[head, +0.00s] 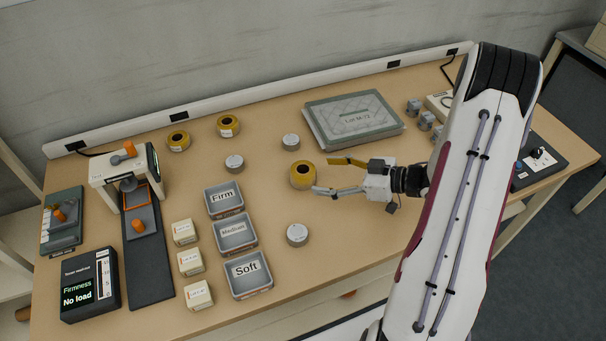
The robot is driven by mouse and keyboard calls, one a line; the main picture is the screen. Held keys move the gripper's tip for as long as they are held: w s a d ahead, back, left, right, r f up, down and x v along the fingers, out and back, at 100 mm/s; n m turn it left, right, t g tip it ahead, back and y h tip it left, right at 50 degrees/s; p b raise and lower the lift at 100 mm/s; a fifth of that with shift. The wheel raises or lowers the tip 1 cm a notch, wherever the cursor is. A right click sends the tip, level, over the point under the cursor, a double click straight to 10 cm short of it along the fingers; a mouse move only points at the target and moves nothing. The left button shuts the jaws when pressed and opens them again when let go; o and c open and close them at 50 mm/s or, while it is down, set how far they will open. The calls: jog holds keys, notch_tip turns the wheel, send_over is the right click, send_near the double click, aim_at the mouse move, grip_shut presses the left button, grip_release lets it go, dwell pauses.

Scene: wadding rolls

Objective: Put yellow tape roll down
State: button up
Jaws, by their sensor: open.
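A yellow tape roll (302,175) sits on the wooden table near the middle, looking flat with its dark hole facing up. My gripper (323,177) is open just to its right, with one finger toward the back and one toward the front. The fingertips are at the roll's right edge; I cannot tell whether they touch it.
Grey-white round tins (297,235) stand around the roll. Trays marked Firm (223,214), Medium and Soft (264,291) lie to the left, beside small cream boxes (190,262). A quilted pad (385,136) lies behind. The table front right of the tins is clear.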

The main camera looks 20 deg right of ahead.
aim_at(308, 170)
jog(key=shift+x, duration=1.35)
jog(key=shift+w, duration=0.1)
jog(key=shift+w+r+x, duration=0.1)
jog(key=shift+r+x, duration=0.05)
jog(key=shift+x, duration=1.1)
jog(key=shift+w+r+x, duration=0.1)
jog(key=shift+w+x, duration=0.05)
jog(key=shift+x, duration=1.1)
jog(key=shift+d, duration=0.15)
jog(key=c, duration=1.4)
jog(key=shift+o, duration=0.2)
jog(key=shift+r, duration=5)
